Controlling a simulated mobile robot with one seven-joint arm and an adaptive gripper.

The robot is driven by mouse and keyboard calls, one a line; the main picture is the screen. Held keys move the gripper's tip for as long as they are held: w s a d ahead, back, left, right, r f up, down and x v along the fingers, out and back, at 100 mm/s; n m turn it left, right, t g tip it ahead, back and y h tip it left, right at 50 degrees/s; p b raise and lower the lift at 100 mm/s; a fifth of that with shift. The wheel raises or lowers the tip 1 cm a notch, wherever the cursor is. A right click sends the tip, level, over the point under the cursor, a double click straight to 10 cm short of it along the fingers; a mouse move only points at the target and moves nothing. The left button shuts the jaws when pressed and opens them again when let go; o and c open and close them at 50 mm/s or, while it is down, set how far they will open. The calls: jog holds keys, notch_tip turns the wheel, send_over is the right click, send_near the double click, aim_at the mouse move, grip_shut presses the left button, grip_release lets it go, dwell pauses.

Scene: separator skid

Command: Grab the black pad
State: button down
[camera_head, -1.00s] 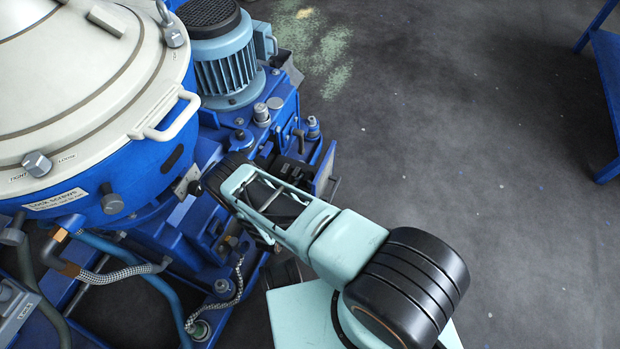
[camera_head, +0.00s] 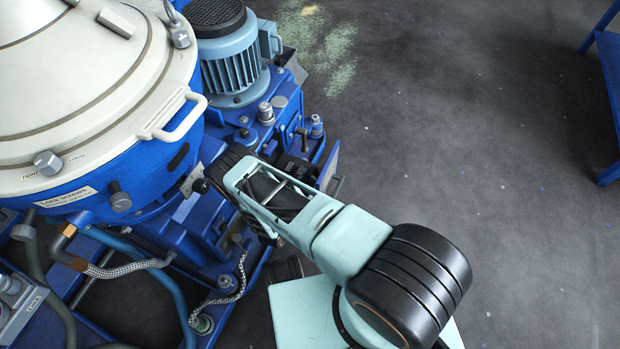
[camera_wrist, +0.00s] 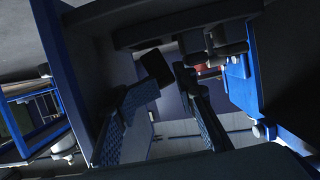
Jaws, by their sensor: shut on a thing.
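In the wrist view my gripper (camera_wrist: 170,78) reaches into a dark recess of the blue machine, its two patterned fingers slanting inward. A small dark block, which looks like the black pad (camera_wrist: 157,67), sits at the fingertips. My gripper is shut on it, though the far side of the contact is in shadow and hard to make out.
The blue separator skid (camera_head: 150,155) with its white lid (camera_head: 90,110) and the motor (camera_head: 230,65) crowds the arm on the left. Hoses and a braided line (camera_head: 125,268) run below. A blue frame (camera_head: 606,90) stands far right; the floor (camera_head: 450,130) between is clear.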

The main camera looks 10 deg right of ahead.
notch_tip(320, 180, up, 16)
jog(key=p, duration=1)
jog(key=shift+f, duration=0.25)
jog(key=shift+a, duration=0.1)
jog(key=c, duration=0.6)
grip_release()
jog(key=shift+o, duration=0.2)
